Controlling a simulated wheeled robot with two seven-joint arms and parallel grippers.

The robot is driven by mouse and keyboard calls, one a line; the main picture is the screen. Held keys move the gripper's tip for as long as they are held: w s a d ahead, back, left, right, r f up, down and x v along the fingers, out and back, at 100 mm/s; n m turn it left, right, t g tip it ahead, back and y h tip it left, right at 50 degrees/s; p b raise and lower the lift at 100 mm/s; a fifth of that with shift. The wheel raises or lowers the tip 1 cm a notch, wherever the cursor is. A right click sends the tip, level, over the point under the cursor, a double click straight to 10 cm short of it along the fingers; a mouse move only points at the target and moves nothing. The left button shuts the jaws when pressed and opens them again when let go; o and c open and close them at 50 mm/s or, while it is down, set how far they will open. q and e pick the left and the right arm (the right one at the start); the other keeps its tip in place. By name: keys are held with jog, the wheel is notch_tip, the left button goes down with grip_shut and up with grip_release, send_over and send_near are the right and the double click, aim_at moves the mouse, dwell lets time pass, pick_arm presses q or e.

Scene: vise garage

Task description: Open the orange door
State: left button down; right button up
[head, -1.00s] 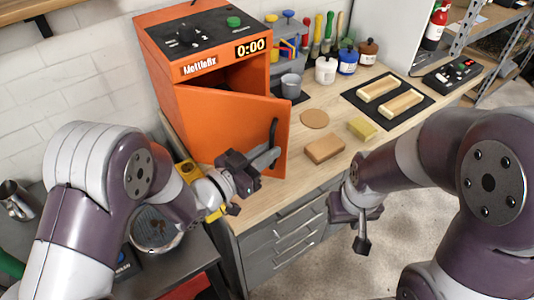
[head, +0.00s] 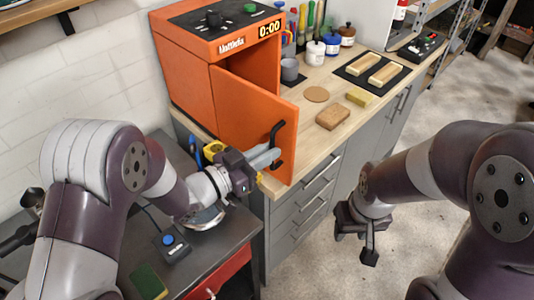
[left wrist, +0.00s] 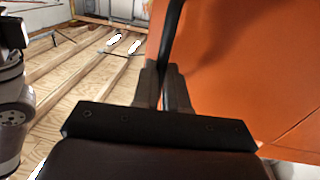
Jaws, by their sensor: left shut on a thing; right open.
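The orange door (head: 245,115) belongs to the orange oven-like box (head: 188,85) on the workbench and stands partly open, swung out toward me. Its black handle (head: 277,132) is on the free edge at the right. My left gripper (head: 272,158) is shut on the lower part of the handle. In the left wrist view the fingers (left wrist: 163,88) close around the black handle (left wrist: 172,35), with the orange door (left wrist: 240,65) to the right. My right gripper (head: 358,222) is open and empty in front of the drawers, away from the door.
The workbench top (head: 300,165) carries a brown block (head: 332,117), a yellow block (head: 359,96), a cork disc (head: 316,94) and a grey cup (head: 289,71). A dark side table (head: 215,255) is at the lower left. Open floor (head: 315,265) lies in front of the drawers.

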pick_arm(q)
jog(key=shift+w+a+r, duration=0.1)
jog(key=shift+a+r, duration=0.1)
jog(key=shift+a, duration=0.1)
pick_arm(e)
jog(key=shift+s+a, duration=0.1)
jog(key=shift+s, duration=0.05)
pick_arm(q)
jog(key=c, duration=1.3)
grip_release()
jog(key=shift+c, duration=0.2)
jog(key=shift+o, duration=0.9)
jog(key=shift+w+a, duration=0.15)
jog(key=shift+w+a+f, duration=0.1)
jog(key=shift+f, duration=0.05)
jog(key=shift+s, duration=0.25)
pick_arm(e)
jog(key=shift+a, duration=0.1)
pick_arm(q)
jog(key=b+v, duration=0.1)
jog(key=v, duration=1.1)
jog(key=shift+s, duration=0.2)
pick_arm(e)
jog(key=shift+f, duration=0.75)
